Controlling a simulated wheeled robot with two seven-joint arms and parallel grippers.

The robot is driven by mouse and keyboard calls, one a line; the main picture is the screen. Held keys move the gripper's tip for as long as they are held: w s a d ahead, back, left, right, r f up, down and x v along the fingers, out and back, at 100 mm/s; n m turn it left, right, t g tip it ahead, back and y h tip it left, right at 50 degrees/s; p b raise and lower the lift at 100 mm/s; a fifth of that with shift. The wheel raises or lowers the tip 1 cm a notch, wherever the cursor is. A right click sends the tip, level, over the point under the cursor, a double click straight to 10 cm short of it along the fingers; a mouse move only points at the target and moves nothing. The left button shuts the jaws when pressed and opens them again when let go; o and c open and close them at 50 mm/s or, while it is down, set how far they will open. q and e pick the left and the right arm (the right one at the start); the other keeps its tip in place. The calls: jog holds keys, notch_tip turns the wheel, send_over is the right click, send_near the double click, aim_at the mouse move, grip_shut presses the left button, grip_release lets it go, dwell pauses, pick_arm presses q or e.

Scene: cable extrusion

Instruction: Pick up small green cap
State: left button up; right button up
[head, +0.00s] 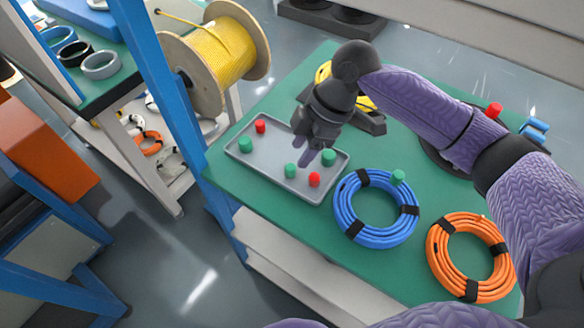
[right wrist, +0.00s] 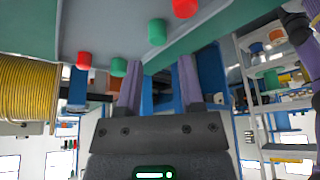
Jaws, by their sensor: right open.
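A grey tray (head: 270,165) on the green table holds green and red caps. The green caps in it are a small one (head: 291,170) near the front edge, one (head: 329,157) at the right and one (head: 245,144) at the left. My right gripper (head: 306,153) is above the tray, its purple fingers near the small green cap and apart from it. In the right wrist view, the fingers (right wrist: 160,75) are spread with nothing between them; green caps (right wrist: 157,32) and (right wrist: 119,67) show beyond them. My left gripper is not seen.
Red caps (head: 314,179) and (head: 260,126) also stand in the tray. A blue cable coil (head: 345,217) with a green cap (head: 398,177) by it and an orange coil (head: 435,250) lie to the right. A blue post (head: 160,90) rises left of the table.

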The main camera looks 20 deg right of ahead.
aim_at(286, 175)
jog(key=b+x, duration=0.2)
jog(key=x, duration=0.3)
jog(key=shift+w+d+f+b, duration=0.1)
jog(key=shift+d+f+b, duration=0.1)
jog(key=shift+b, duration=0.2)
jog(key=shift+a, duration=0.15)
jog(key=shift+r, duration=0.15)
jog(key=shift+c, duration=0.6)
grip_shut()
pick_arm(q)
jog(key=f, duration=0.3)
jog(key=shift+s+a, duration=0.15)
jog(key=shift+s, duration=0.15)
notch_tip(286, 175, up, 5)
jog(key=p, duration=0.5)
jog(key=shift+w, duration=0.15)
pick_arm(e)
notch_tip(286, 175, up, 10)
